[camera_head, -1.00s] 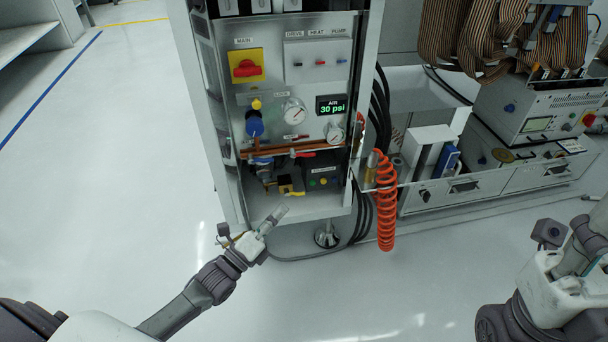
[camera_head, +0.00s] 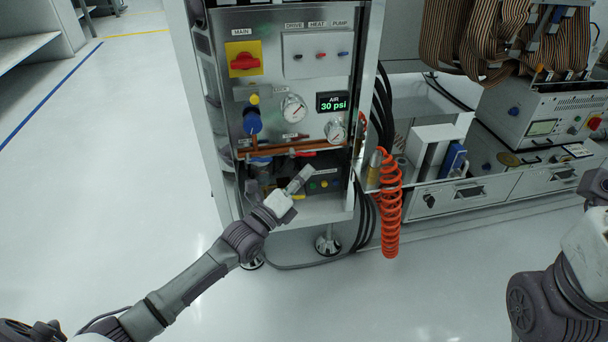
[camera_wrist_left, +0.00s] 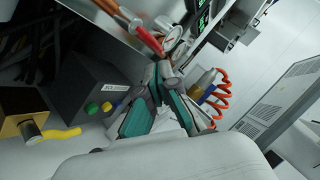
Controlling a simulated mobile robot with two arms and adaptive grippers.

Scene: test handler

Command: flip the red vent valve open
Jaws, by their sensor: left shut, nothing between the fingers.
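The red vent valve lever (camera_head: 303,153) sits just under the copper pipe on the cabinet front. It also shows in the left wrist view (camera_wrist_left: 149,40), slanting down towards my fingertips. My left gripper (camera_head: 306,172) is shut and empty, a little below the lever in the head view. In the left wrist view its teal-padded fingers (camera_wrist_left: 160,72) come together close to the lever's lower end; I cannot tell whether they touch it. Of my right arm only links show at the right edge of the head view; its fingers are out of sight.
The copper pipe (camera_head: 270,151) runs across above the gripper. A dark box with coloured buttons (camera_head: 324,184) stands behind and below it; it is large in the left wrist view (camera_wrist_left: 95,95). An orange coiled hose (camera_head: 389,205) hangs to the right. The floor in front is clear.

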